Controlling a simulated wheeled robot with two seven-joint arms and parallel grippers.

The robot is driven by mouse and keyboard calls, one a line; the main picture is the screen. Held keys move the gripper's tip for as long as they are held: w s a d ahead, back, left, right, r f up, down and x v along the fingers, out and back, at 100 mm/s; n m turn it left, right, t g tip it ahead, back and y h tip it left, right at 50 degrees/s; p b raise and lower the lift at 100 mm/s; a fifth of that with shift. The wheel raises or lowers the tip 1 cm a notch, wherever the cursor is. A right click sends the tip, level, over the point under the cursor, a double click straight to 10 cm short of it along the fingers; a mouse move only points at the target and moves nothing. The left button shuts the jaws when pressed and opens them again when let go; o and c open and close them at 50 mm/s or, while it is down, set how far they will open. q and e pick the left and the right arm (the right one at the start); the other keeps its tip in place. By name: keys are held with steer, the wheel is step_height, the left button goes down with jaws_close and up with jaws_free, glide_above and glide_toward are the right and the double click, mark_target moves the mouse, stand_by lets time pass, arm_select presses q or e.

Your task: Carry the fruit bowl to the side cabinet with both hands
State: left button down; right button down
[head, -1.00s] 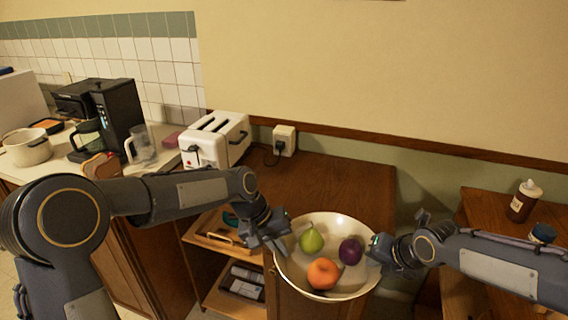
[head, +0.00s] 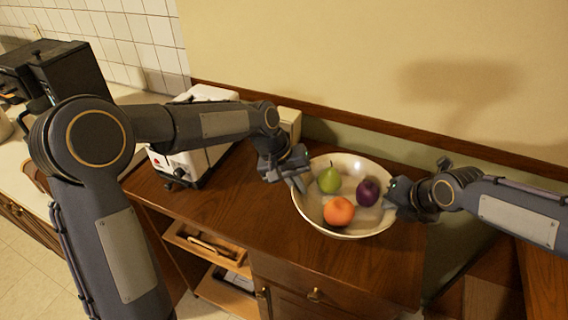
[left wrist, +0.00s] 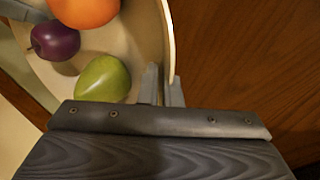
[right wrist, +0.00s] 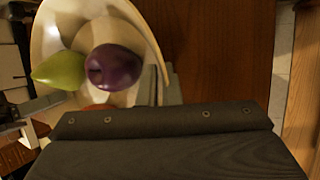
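The cream fruit bowl (head: 345,232) is upright over the right part of the wooden side cabinet's top (head: 250,215). I cannot tell whether its base touches the wood. It holds a green pear (head: 329,180), a purple plum (head: 367,191) and an orange (head: 339,211). My left gripper (head: 299,181) is shut on the left rim, and the rim (left wrist: 168,40) passes between its fingers in the left wrist view. My right gripper (head: 391,197) is shut on the right rim, and the rim (right wrist: 150,50) shows between its fingers in the right wrist view.
A white toaster (head: 195,150) stands on the cabinet's left part, behind my left arm. A wall with a wooden rail (head: 420,147) runs behind. Another wooden surface (head: 545,270) is at the right, past a gap. The cabinet top in front of the bowl is clear.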

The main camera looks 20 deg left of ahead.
arm_select(q)
steer(key=shift+w+a, duration=0.25)
steer(key=shift+w, duration=0.05)
arm_select(e)
steer(key=shift+w+d+r, duration=0.1)
steer(key=shift+w+d, duration=0.1)
steer(key=shift+w, duration=0.1)
arm_select(q)
steer(key=shift+s+r, duration=0.1)
arm_select(e)
steer(key=shift+s, duration=0.1)
